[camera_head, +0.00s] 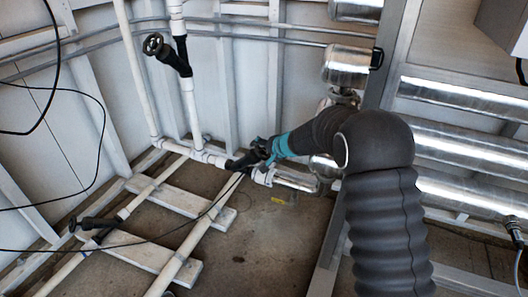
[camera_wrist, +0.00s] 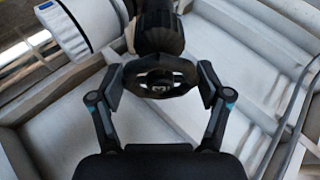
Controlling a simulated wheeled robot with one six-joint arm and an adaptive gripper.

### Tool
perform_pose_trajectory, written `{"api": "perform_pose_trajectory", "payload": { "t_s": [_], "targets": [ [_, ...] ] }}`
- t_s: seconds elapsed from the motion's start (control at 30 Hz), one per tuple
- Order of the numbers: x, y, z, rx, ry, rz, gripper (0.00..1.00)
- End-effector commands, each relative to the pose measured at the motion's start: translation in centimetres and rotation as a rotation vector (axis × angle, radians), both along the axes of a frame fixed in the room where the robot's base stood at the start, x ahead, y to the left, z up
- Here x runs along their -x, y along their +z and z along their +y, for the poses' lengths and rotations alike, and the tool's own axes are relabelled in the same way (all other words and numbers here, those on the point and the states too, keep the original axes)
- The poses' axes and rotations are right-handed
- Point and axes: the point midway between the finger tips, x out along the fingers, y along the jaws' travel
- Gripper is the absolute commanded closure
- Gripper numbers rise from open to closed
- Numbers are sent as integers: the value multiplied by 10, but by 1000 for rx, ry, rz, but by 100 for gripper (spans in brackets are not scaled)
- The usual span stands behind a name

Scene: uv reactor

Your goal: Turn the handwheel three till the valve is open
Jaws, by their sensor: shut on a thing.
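A black round handwheel (camera_wrist: 160,76) sits on a black valve body (camera_wrist: 158,28) in the wrist view. My gripper (camera_wrist: 161,86) has one finger pad at each side of the wheel's rim and is shut on it. In the head view my gripper (camera_head: 262,150) meets the black valve (camera_head: 240,163) on the white pipe near the wall's foot. There the wheel is mostly hidden by my gripper. No number shows on the wheel, and I cannot tell from the pictures how far the valve is open.
A second black handwheel valve (camera_head: 167,52) stands on the white pipe at upper left, and another (camera_head: 95,225) at lower left. Shiny metal cylinders (camera_head: 460,140) and a grey frame post (camera_head: 398,50) stand on the right. Black cables (camera_head: 100,125) hang at left.

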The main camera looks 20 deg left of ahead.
Motion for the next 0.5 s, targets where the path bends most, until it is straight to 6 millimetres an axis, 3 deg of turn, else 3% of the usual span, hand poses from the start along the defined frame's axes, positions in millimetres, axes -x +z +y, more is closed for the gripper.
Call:
{"api": "perform_pose_trajectory", "payload": {
  "t_s": [0.5],
  "targets": [
    [1, -2, 0, 23, 267, -262, 58]
  ]
}}
